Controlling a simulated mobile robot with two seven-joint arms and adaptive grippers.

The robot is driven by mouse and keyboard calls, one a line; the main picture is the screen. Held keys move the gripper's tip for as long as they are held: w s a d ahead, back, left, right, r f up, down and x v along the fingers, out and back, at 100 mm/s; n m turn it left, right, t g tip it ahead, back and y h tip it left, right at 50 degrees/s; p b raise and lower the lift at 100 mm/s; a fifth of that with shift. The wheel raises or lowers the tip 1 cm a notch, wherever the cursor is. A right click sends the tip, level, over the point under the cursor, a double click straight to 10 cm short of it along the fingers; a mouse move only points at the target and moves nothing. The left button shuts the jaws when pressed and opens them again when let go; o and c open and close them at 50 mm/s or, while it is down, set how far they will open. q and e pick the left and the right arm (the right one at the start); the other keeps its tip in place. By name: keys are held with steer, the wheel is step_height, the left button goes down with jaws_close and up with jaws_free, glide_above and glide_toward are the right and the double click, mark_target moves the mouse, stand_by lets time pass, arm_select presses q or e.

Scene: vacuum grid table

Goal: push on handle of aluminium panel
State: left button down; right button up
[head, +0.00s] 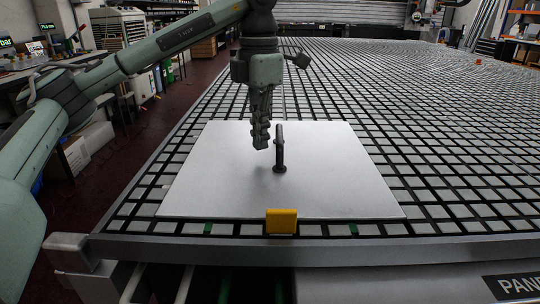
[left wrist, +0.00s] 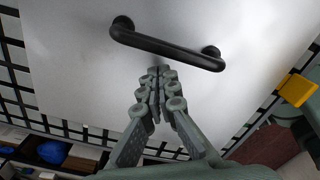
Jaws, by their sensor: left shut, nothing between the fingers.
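The aluminium panel (head: 220,180) lies flat on the grid table near its front edge; it also fills much of the left wrist view (left wrist: 80,60). A black bar handle (head: 280,150) stands up from the panel's middle. In the left wrist view the handle (left wrist: 165,46) runs across the upper part, with a round mount at each end. My left gripper (head: 261,143) is shut and empty, pointing down just left of the handle in the head view. In the left wrist view its fingertips (left wrist: 158,72) end just below the bar; I cannot tell whether they touch it. My right gripper is not in view.
A yellow block (head: 281,221) sits at the panel's front edge, and it shows at the right in the left wrist view (left wrist: 296,90). Benches and boxes stand beyond the left edge.

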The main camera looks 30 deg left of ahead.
arm_select(q)
steer(key=shift+w+d+p, duration=0.3)
steer(key=shift+w+d, duration=0.2)
steer(key=shift+d, duration=0.35)
steer(key=shift+d+p, duration=0.1)
steer(key=shift+p, duration=0.7)
stand_by(2.1)
steer(key=shift+s+a, duration=0.1)
steer(key=shift+a, duration=0.1)
steer(key=shift+s+a, duration=0.2)
steer(key=shift+a, duration=0.15)
steer(key=shift+s+a, duration=0.35)
steer(key=shift+a, duration=0.2)
steer(key=shift+s+a, duration=0.3)
steer(key=shift+a, duration=0.2)
step_height(320, 180, up, 6)
steer(key=p, duration=0.4)
steer(key=shift+f+p, duration=0.2)
steer(key=shift+p, duration=0.2)
steer(key=shift+r, duration=1.2)
